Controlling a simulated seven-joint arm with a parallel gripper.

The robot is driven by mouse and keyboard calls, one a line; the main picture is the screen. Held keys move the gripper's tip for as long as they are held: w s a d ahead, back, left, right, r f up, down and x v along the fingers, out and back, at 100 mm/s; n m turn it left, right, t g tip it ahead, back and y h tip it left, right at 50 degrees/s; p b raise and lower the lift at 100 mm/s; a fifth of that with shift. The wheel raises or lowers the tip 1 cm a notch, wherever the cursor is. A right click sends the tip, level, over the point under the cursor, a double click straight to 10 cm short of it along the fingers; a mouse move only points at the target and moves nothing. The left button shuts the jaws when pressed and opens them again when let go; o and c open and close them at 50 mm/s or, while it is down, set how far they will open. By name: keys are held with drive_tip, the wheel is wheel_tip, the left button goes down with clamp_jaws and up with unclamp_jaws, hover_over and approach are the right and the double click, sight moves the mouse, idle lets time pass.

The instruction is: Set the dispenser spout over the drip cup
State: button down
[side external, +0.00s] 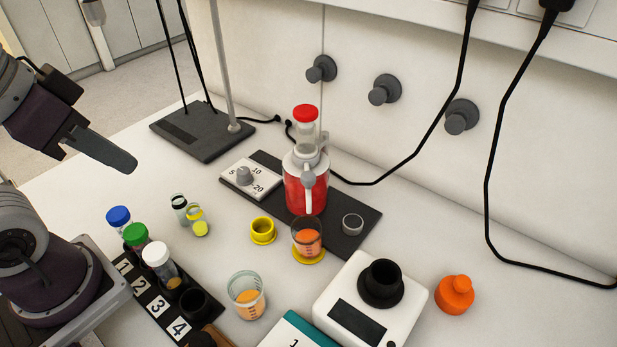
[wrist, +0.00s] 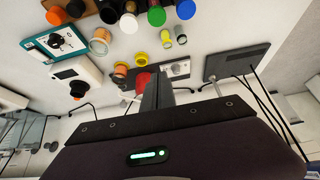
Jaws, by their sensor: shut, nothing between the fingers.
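The dispenser (side external: 305,185) stands upright on a dark mat, with a red body, clear neck and red cap. Its white spout (side external: 309,178) faces the front. A clear cup with orange liquid (side external: 308,243) stands on a yellow ring just in front of the dispenser. A small grey cup (side external: 352,224) sits on the mat to its right; I cannot tell which is the drip cup. My gripper (side external: 130,163) is shut and empty, raised at the left, well apart from the dispenser. In the wrist view my fingers (wrist: 158,88) partly hide the red dispenser (wrist: 143,79).
A numbered rack (side external: 150,290) with capped bottles stands at front left. A dial plate (side external: 252,180) lies left of the dispenser. Cables hang behind.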

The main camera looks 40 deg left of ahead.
drive_tip(key=c, duration=2.1)
unclamp_jaws()
drive_tip(key=o, duration=0.3)
drive_tip(key=shift+w+d+r, duration=0.1)
drive_tip(key=shift+w+r, duration=0.15)
drive_tip(key=o, duration=0.5)
drive_tip(key=shift+m+g+h, duration=0.3)
drive_tip(key=shift+m+g, duration=0.1)
drive_tip(key=shift+g, duration=0.5)
drive_tip(key=w+d+r, duration=0.1)
drive_tip(key=w, duration=0.1)
drive_tip(key=w+d+r, duration=0.1)
drive_tip(key=w, duration=0.1)
drive_tip(key=w+r, duration=0.1)
drive_tip(key=w, duration=0.1)
drive_tip(key=shift+w+d+r, duration=0.15)
drive_tip(key=shift+d, duration=0.25)
drive_tip(key=shift+o, duration=0.2)
drive_tip(key=m+g, duration=0.1)
drive_tip(key=g, duration=0.3)
hover_over(310, 174)
wheel_tip(310, 174, down, 4)
drive_tip(key=shift+a+r, duration=0.1)
drive_tip(key=shift+a, duration=0.05)
wheel_tip(310, 174, down, 6)
drive_tip(key=shift+f, duration=0.6)
drive_tip(key=shift+c, duration=0.4)
